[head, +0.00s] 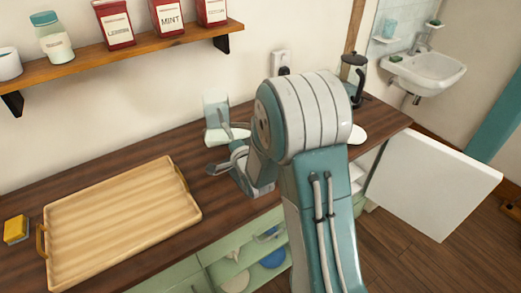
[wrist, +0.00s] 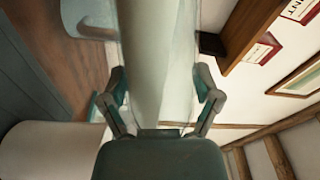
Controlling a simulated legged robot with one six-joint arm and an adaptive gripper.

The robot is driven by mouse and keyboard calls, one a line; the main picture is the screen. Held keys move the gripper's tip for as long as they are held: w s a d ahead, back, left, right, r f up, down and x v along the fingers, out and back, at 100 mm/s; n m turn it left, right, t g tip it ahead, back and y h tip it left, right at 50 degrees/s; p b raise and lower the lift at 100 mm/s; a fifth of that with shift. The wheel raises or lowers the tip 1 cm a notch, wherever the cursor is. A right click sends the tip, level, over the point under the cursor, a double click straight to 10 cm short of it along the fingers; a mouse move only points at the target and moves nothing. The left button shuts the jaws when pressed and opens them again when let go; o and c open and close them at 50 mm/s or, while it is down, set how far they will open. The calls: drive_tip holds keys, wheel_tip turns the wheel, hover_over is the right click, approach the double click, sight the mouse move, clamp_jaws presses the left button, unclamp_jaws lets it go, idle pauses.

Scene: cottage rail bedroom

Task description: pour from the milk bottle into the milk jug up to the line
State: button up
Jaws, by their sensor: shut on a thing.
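My gripper (head: 222,148) is over the counter near the wall, with its fingers (wrist: 161,95) shut on the milk bottle. In the wrist view the milk bottle (wrist: 152,60) is a pale, see-through body with whitish milk inside, running up between the fingers; its mouth is out of frame. The bottle appears strongly tilted. A clear vessel (head: 215,103) with pale contents shows just behind the gripper in the head view, probably the milk jug. A clear vessel with white at its bottom (wrist: 88,14) also shows left of the bottle in the wrist view. The fill line cannot be made out.
A wooden tray (head: 120,215) lies on the counter at left, with a yellow sponge (head: 16,229) beside it. A shelf (head: 130,52) with tins and a jar hangs above. A coffee press (head: 353,70) stands at right. A white panel (head: 430,185) juts out at right.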

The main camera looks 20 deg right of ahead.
drive_tip(key=shift+r+m, duration=0.3)
drive_tip(key=shift+m, duration=0.1)
